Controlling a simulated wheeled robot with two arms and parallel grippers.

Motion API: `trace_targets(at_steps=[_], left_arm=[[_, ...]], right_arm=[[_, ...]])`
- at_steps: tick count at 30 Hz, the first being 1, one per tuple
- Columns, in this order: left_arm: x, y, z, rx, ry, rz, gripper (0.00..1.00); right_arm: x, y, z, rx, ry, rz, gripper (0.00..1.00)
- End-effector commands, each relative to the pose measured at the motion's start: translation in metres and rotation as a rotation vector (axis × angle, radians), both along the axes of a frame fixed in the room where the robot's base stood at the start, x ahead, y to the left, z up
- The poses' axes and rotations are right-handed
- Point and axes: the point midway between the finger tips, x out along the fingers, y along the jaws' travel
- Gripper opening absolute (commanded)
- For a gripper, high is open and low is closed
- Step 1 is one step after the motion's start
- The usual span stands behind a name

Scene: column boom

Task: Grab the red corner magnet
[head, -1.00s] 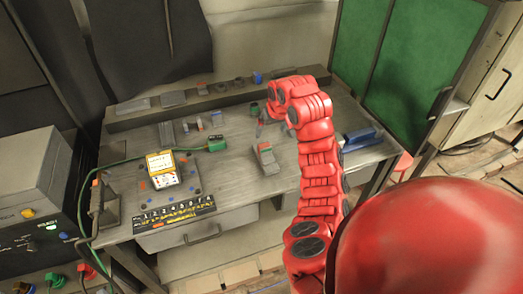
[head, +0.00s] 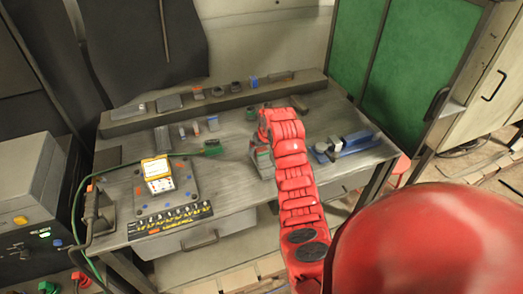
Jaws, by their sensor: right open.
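A small red-topped piece (head: 198,92) sits on the raised back ledge of the workbench, in a row of small parts. It may be the red corner magnet, but it is too small to be sure. A grey block with red and green on it (head: 262,161) lies mid-bench, partly covered by my right arm. My right gripper (head: 255,141) is at the end of the red arm, low over the bench beside this block. It is open, its fingers mostly hidden by the wrist. I cannot tell whether it touches the block. My left gripper is out of view.
A yellow-and-white box (head: 158,174) stands on a plate at the bench's left front, with a green cable behind it. A numbered strip (head: 170,220) lies at the front edge. A blue tool (head: 357,141) lies at right. Small parts stand mid-left.

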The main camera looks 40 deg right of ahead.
Motion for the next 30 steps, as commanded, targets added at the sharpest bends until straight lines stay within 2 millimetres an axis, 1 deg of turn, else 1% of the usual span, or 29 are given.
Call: trace_targets(at_steps=[1,7,14,15,17,18,20,21,26,30], left_arm=[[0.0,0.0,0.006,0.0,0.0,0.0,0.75],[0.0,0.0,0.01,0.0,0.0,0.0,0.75],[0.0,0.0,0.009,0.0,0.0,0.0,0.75],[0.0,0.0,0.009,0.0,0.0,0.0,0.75],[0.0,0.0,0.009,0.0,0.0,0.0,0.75],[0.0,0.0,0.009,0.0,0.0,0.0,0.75],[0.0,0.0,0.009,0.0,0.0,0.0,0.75],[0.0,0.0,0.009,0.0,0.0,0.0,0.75],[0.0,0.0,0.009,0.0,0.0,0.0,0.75],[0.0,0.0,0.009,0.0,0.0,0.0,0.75]], right_arm=[[0.002,0.0,-0.003,0.005,0.006,-0.001,0.95],[0.007,-0.001,-0.017,0.001,0.002,0.0,0.95],[0.008,-0.002,-0.019,0.0,0.0,0.0,0.95],[0.008,-0.002,-0.019,0.0,0.0,0.0,0.91],[0.008,-0.002,-0.019,0.0,0.0,0.0,0.81],[0.008,-0.002,-0.019,0.0,0.0,0.0,0.73],[0.008,-0.002,-0.019,0.0,0.0,0.0,0.63],[0.008,-0.002,-0.019,0.001,0.0,0.0,0.55],[0.008,-0.002,-0.019,0.001,0.0,0.0,0.27],[0.008,-0.002,-0.019,0.001,0.0,-0.001,0.01]])
